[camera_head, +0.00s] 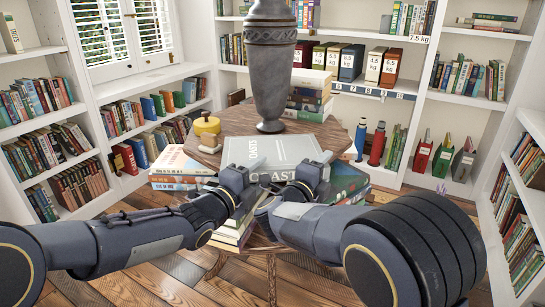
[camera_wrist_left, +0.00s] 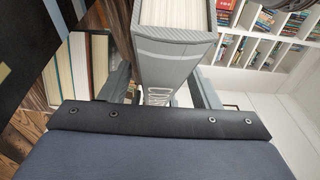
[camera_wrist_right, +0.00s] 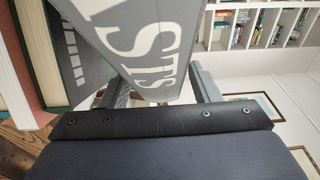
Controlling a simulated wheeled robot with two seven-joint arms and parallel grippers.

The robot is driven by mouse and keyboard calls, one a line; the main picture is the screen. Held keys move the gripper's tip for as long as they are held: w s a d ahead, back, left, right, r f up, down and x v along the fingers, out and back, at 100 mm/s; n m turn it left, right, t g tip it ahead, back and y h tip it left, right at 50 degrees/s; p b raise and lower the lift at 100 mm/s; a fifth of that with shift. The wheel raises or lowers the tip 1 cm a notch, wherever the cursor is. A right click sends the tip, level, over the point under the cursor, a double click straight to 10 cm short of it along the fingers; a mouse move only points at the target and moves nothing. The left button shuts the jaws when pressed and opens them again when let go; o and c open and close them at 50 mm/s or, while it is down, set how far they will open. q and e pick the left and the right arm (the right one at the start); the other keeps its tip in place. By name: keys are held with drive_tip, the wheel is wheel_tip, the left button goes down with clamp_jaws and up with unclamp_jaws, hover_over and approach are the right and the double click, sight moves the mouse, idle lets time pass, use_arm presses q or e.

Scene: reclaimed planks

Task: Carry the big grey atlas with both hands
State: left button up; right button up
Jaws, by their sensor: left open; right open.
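The big grey atlas (camera_head: 275,150) lies flat on the wooden table, its white-lettered spine facing me. My left gripper (camera_head: 246,184) is open at the atlas's near left part. In the left wrist view the atlas's grey spine and page edges (camera_wrist_left: 175,45) show between the open fingers (camera_wrist_left: 160,90). My right gripper (camera_head: 308,180) is open at its near right part. In the right wrist view the lettered grey atlas (camera_wrist_right: 150,40) reaches between the open fingers (camera_wrist_right: 162,90). Contact with the fingers is not clear. My grippers hide part of the spine.
A tall grey vase (camera_head: 270,70) stands behind the atlas. Book stacks stand left (camera_head: 178,168), right (camera_head: 346,182) and in front (camera_head: 232,235). A yellow object (camera_head: 207,130) sits at the table's left edge (camera_head: 205,155). Bookshelves (camera_head: 460,70) surround the table.

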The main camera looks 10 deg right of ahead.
use_arm(q)
clamp_jaws()
use_arm(e)
clamp_jaws()
